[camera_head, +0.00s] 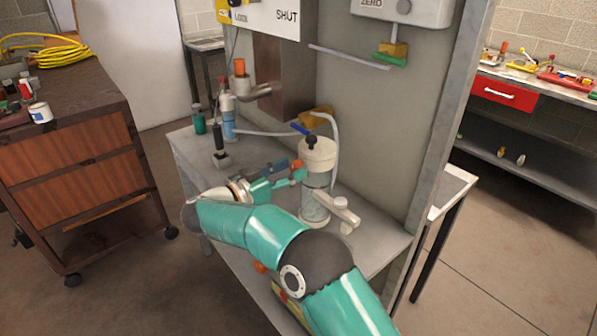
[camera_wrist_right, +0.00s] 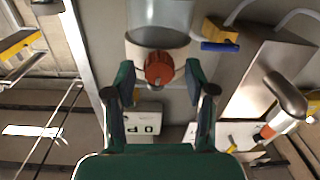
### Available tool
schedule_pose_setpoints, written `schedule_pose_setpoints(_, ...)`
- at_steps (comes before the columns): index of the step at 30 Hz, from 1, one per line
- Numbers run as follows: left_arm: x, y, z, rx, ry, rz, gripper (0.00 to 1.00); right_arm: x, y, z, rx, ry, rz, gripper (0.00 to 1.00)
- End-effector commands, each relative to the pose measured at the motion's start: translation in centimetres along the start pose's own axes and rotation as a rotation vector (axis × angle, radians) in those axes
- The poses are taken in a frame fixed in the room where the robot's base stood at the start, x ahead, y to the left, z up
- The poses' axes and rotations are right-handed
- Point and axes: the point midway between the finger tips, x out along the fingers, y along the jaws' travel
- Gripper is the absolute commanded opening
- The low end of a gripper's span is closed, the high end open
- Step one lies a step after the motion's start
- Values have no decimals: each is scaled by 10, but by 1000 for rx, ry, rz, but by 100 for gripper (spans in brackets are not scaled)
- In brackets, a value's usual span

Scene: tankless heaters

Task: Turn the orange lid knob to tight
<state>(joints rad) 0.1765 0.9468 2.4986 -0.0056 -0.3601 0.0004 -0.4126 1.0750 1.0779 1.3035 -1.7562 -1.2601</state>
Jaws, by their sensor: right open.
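The orange lid knob (camera_head: 297,166) sits on the side of the filter canister (camera_head: 318,155), which has a pale lid and a clear body and stands upright on the bench. In the right wrist view the orange knob (camera_wrist_right: 159,68) shows in front of the pale lid, between the fingertips. My right gripper (camera_head: 288,174) is open at the knob, with one finger on each side; in the wrist view the open gripper (camera_wrist_right: 159,80) shows a gap on both sides of the knob. Whether the knob is within the fingers' depth is hard to tell. My left gripper is not in view.
A grey metal bench (camera_head: 375,243) carries the canister, with a grey back panel (camera_head: 375,120) behind it. A pale hose (camera_head: 335,140) runs beside the canister. A pale valve fitting (camera_head: 343,212) stands right of its base. Bottles (camera_head: 199,122) stand at the bench's left end.

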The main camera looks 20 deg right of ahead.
Motion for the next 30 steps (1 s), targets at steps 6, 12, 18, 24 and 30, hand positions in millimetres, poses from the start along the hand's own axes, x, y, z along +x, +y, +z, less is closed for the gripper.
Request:
schedule_pose_setpoints(6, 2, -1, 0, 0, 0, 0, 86, 4, -1, 0, -1, 2, -8, 55)
schedule_pose_setpoints(12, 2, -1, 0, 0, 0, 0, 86, 4, -1, 0, -1, 1, -7, 53)
schedule_pose_setpoints(18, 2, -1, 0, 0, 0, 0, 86, 4, -1, 0, 0, 1, -7, 20)
schedule_pose_setpoints(24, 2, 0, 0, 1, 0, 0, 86, -2, -3, 0, 1, 1, -6, 0)
schedule_pose_setpoints(30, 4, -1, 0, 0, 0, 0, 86, 4, 0, 1, 16, 2, -5, 0)
